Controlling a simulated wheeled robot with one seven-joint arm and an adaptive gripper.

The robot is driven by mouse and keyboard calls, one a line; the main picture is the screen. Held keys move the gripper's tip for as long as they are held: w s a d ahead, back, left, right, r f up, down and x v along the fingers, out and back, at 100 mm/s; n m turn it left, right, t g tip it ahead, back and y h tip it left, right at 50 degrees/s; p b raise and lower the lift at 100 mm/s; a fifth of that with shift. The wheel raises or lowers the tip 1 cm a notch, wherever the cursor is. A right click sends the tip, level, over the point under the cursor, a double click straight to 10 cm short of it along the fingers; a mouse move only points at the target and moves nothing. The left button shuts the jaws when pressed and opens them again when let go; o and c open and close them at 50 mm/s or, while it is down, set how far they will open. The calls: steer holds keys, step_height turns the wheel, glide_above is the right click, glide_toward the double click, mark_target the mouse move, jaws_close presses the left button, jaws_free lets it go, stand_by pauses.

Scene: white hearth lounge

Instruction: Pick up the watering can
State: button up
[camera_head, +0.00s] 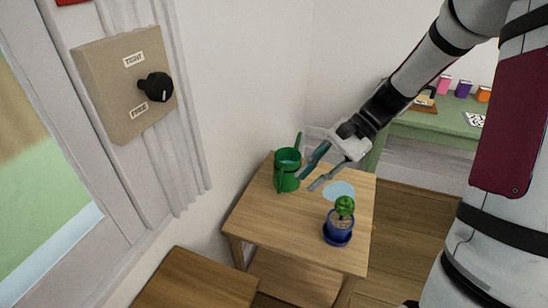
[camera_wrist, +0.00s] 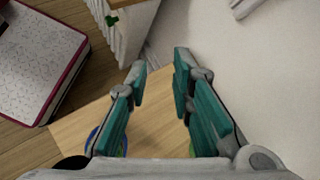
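The green watering can (camera_head: 287,172) stands upright at the back left of a small wooden table (camera_head: 265,215), close to the white wall. Its handle and spout show as thin green parts. My gripper (camera_head: 309,183) is open, its two teal fingers apart, just right of the can in the head view. It appears above the table and empty. The wrist view also shows the open fingers (camera_wrist: 160,70) with bare tabletop between them. A small green patch (camera_wrist: 192,150) behind the right finger there is too hidden to identify.
A potted plant in a blue pot (camera_head: 338,228) stands at the table's front right. A flat light-blue disc (camera_head: 339,190) lies behind it. A box with a black knob (camera_head: 156,87) is on the left wall. A green table (camera_head: 437,128) with small items stands behind.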

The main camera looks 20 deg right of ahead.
steer(key=w+d+f+m+t+y+b, duration=0.4)
steer(key=w+f, duration=0.3)
steer(key=f, duration=0.4)
steer(key=m+t+y+b, duration=0.3)
steer(key=m+t+b, duration=0.15)
steer(key=m, duration=0.25)
glide_toward(278, 193)
steer(key=a, duration=0.1)
steer(key=w+a+r+b, duration=0.1)
steer(key=w+a+r, duration=0.1)
steer(key=shift+a, duration=0.15)
steer(key=shift+b+x, duration=1.2)
steer(key=shift+x, duration=1.85)
steer(key=shift+w+r, duration=0.1)
steer(key=shift+r, duration=0.1)
jaws_close()
